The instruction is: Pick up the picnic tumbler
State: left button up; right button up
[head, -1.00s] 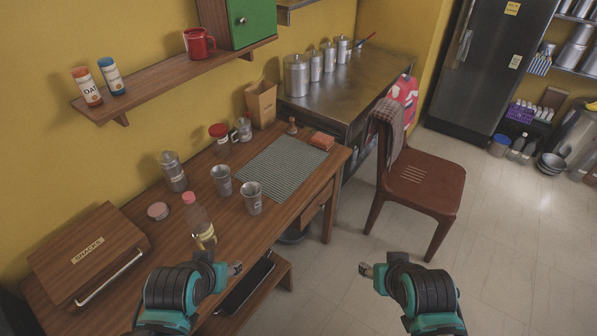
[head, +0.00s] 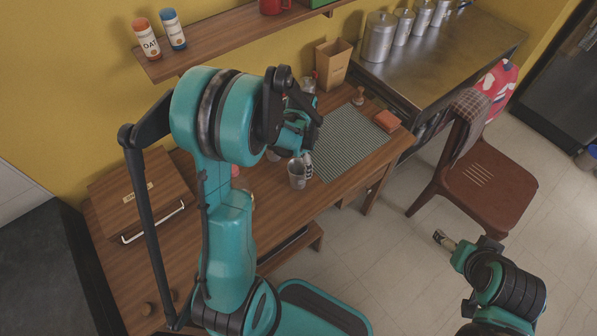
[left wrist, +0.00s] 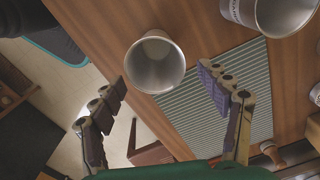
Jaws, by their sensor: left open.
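A steel tumbler (head: 297,174) stands on the wooden table near its front edge, by my left gripper (head: 305,158). In the left wrist view this tumbler (left wrist: 155,65) shows its open mouth ahead of my open left gripper (left wrist: 163,78), whose fingers lie to either side, apart from it. A second steel tumbler (left wrist: 275,14) with lettering on its side is at the upper right there; in the head view my arm mostly hides it. I cannot read which one is the picnic tumbler. My right gripper (head: 442,240) is over the floor, its opening unclear.
A wooden snack box (head: 140,192) is at left, a chair (head: 483,178) at right.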

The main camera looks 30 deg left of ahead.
aim_at(300, 168)
pick_arm(q)
jog(key=shift+a+f, duration=0.15)
jog(key=shift+f, duration=0.15)
notch_tip(300, 168, down, 3)
jog(key=shift+s+r+b, duration=0.1)
jog(key=shift+b, duration=0.55)
jog(key=f+b, duration=0.1)
jog(key=f, duration=0.1)
jog(key=s+f+b, duration=0.1)
jog(key=f, duration=0.1)
jog(key=shift+a+f, duration=0.1)
jog(key=shift+f, duration=0.1)
jog(key=shift+w+f+b, duration=0.1)
jog(key=shift+f+b, duration=0.25)
jog(key=shift+r, duration=0.1)
jog(key=shift+c, duration=1.3)
jog(key=c, duration=1.1)
jog(key=shift+r, duration=0.2)
